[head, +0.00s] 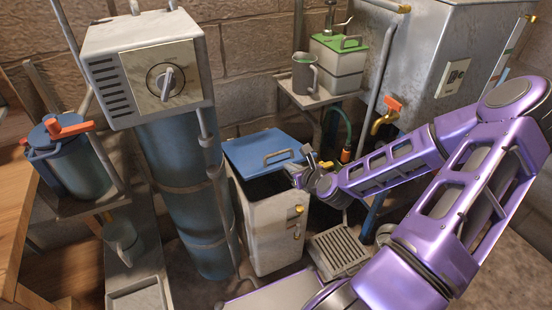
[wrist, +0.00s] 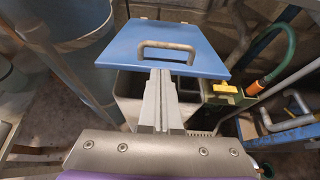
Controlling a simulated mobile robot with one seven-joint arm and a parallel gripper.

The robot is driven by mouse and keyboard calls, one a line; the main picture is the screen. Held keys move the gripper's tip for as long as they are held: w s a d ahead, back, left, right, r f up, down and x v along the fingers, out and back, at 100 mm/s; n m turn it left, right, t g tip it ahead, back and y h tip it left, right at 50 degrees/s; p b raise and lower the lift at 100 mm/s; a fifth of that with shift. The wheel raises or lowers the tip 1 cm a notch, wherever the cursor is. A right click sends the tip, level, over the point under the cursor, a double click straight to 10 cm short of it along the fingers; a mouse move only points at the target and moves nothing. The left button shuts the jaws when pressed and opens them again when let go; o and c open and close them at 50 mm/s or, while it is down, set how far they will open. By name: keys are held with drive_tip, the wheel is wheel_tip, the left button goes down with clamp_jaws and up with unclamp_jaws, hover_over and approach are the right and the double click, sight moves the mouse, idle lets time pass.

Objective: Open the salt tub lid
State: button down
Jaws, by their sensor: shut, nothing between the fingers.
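The salt tub (head: 272,225) is a pale box standing on the floor in the middle of the head view. Its blue lid (head: 250,148) with a grey bar handle is raised and tilted at the back, and a dark opening shows below its front edge. In the wrist view the lid (wrist: 172,35) faces me, with its handle (wrist: 167,50) near the fingertips. My gripper (wrist: 161,75) is shut and empty, its fingers reaching over the tub's front towards the lid. I cannot tell whether they touch it. In the head view my gripper (head: 299,180) is at the tub's right side, partly hidden by the arm.
A blue column (head: 185,190) with a grey control box (head: 150,65) stands left of the tub. A slatted grate (head: 338,250) lies to the right. A metal tank (head: 425,55) with an orange-handled tap (head: 385,118) is behind my arm. A shelf (head: 310,97) holds a mug and a green-lidded container.

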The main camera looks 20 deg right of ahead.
sight(278, 165)
drive_tip(key=b+x, duration=0.1)
drive_tip(key=x, duration=0.9)
drive_tip(key=shift+r+b, duration=0.1)
drive_tip(key=shift+b, duration=0.25)
